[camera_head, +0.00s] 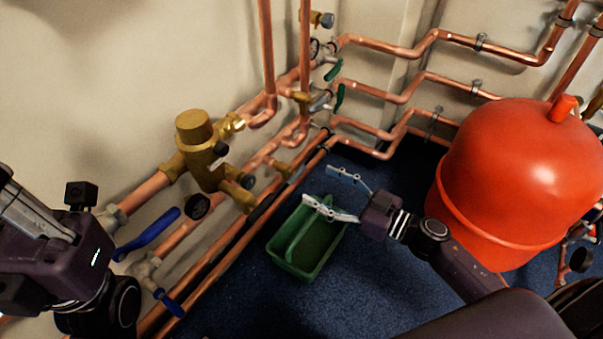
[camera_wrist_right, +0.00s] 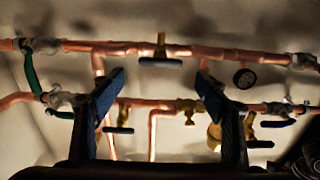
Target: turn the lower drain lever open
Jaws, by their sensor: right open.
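The lower drain valve is a small brass body with a dark lever (camera_wrist_right: 160,62), on the pipe at the top of the right wrist view. That view looks upside down, so this seems the lower pipe. A small brass valve (camera_head: 281,168) on the lower pipe in the head view appears to be the same one. My right gripper (camera_head: 318,186) is open and empty, right of the valve and above the green tray. In the wrist view the lever lies between its spread fingers (camera_wrist_right: 160,75), farther off and apparently untouched. My left gripper (camera_head: 35,215) is partly cut off.
A green tray (camera_head: 273,262) stands on the blue floor. A red tank (camera_head: 510,170) is at the right. A brass valve body (camera_head: 205,160), blue levers (camera_head: 150,232) and a gauge (camera_head: 197,207) are on the pipes at left. Green levers (camera_head: 339,97) are farther back.

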